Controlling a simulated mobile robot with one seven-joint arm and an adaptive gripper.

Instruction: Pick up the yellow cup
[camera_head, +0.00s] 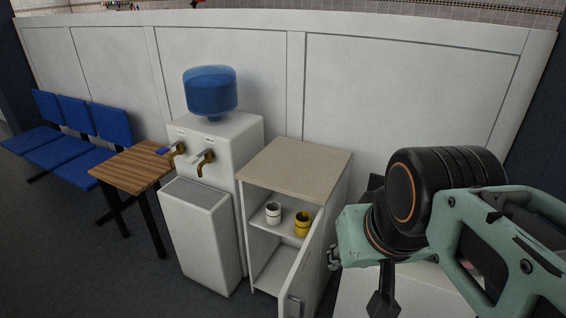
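The yellow cup (303,224) stands upright on the upper shelf inside an open cabinet (297,165). It is just right of a white cup (273,213), close to the cabinet's open door (308,265). My arm reaches in from the right. A dark part of my gripper (383,300) shows at the bottom, right of the door and apart from the cup. Most of the gripper is hidden or cut off, so I cannot tell whether its fingers are open.
The cabinet door swings out between my arm and the cups. A white water dispenser (214,165) with a blue bottle (210,92) stands left of the cabinet. Farther left are a small wooden table (130,168) and blue chairs (65,150). A white panelled wall (395,85) runs behind.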

